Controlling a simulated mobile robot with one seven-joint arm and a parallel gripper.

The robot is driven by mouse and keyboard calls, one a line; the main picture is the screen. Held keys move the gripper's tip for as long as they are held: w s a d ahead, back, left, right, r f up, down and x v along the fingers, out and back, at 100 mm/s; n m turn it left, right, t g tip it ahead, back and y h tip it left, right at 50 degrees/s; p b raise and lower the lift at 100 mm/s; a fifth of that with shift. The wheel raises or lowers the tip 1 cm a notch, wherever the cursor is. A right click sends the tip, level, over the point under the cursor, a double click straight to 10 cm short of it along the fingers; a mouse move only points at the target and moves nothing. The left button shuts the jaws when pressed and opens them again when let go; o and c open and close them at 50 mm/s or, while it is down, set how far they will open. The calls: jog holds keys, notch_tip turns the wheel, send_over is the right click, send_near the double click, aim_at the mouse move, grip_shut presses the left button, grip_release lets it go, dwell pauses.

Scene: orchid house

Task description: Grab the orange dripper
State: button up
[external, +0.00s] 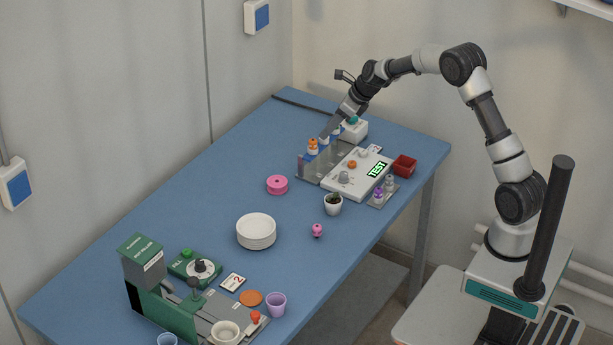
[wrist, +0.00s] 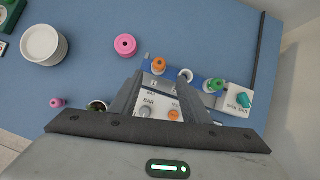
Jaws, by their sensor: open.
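The orange dripper (external: 312,146), a small bottle with an orange cap and a blue-and-white body, stands in the grey rack (external: 305,167) at its left end. Its orange cap shows in the wrist view (wrist: 158,65), with a white-topped dripper (wrist: 186,76) and a green-topped dripper (wrist: 215,85) to its right. My gripper (external: 326,134) is above the rack, just right of the orange dripper in the external view. In the wrist view my gripper (wrist: 168,84) has its two fingers apart, with nothing seen held. The fingers partly hide the rack.
A white tester (external: 355,175) with a lit TEST screen stands in front of the rack. A red box (external: 404,165), a potted plant (external: 333,204) and a pink spool (external: 277,184) are nearby. A white dish stack (external: 256,232) and a green machine (external: 145,285) stand further left.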

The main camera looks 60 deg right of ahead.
aim_at(315, 156)
jog(key=x, duration=0.7)
jog(key=shift+w+a+r, duration=0.15)
jog(key=shift+w+a, duration=0.05)
jog(key=shift+w, duration=0.2)
jog(key=shift+c, duration=0.5)
grip_shut()
